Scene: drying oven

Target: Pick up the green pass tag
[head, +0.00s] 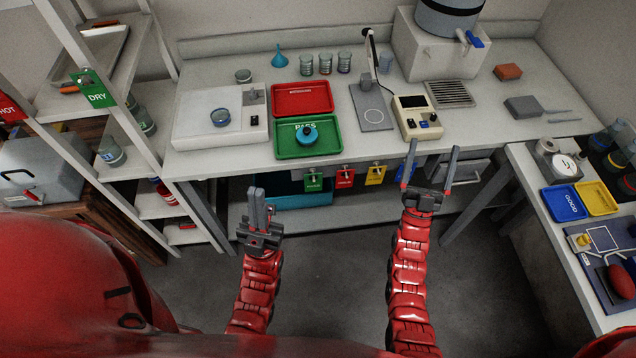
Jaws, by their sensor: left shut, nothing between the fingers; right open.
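The green pass tag (313,183) hangs from a hook on the front edge of the bench, at the left end of a row of coloured tags. A red tag (344,178) and a yellow tag (375,174) hang to its right. My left gripper (257,197) is shut and empty, to the left of the green tag and lower in the picture. My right gripper (430,165) is open and empty, its fingers pointing at the bench front, right of the yellow tag. A blue tag (400,171) is partly hidden behind its left finger.
The bench (230,160) carries a green tray (338,147) with a blue-topped round item, a red tray (302,99), a balance (190,125) and a yellowish meter (416,117). A shelf rack stands left. A side table with blue and yellow trays (563,204) stands right. Floor between is clear.

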